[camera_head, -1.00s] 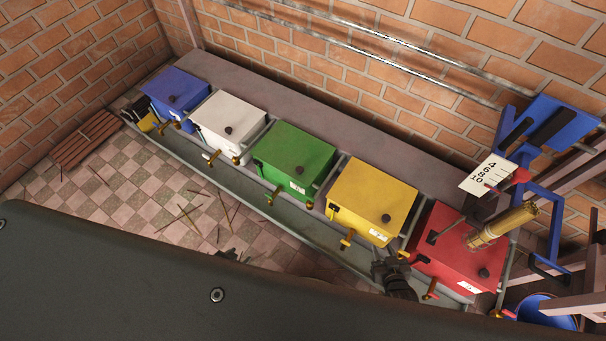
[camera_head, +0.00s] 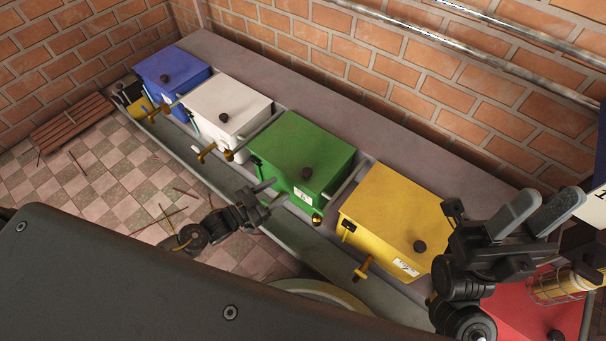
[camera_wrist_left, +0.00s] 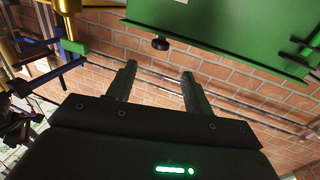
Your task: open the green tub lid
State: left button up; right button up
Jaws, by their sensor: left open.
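The green tub (camera_head: 272,172) stands in the middle of the row, with its flat green lid (camera_head: 310,143) down and a dark knob (camera_head: 307,173) near the front edge. My left gripper (camera_head: 280,191) is open and empty, in front of the tub at its lower left, fingers pointing toward it. In the left wrist view the green tub (camera_wrist_left: 225,30) fills the upper right. Its dark knob (camera_wrist_left: 160,43) shows beyond the gap between the open fingers (camera_wrist_left: 158,70). My right gripper (camera_head: 555,205) is at the right, its two fingers apart, over the yellow and red tubs.
White (camera_head: 235,98), blue (camera_head: 165,72) and yellow (camera_head: 390,205) tubs flank the green one, with brass taps along the front. A red tub (camera_head: 520,310) is partly hidden by my right arm. A brick wall (camera_head: 400,60) closes off the back. A wooden slatted grate (camera_head: 72,122) lies at left.

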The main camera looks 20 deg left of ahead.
aim_at(303, 174)
pick_arm(q)
jog(key=b+x, duration=0.3)
jog(key=x, duration=0.7)
jog(key=shift+w+d, duration=0.1)
jog(key=shift+w, duration=0.05)
grip_shut()
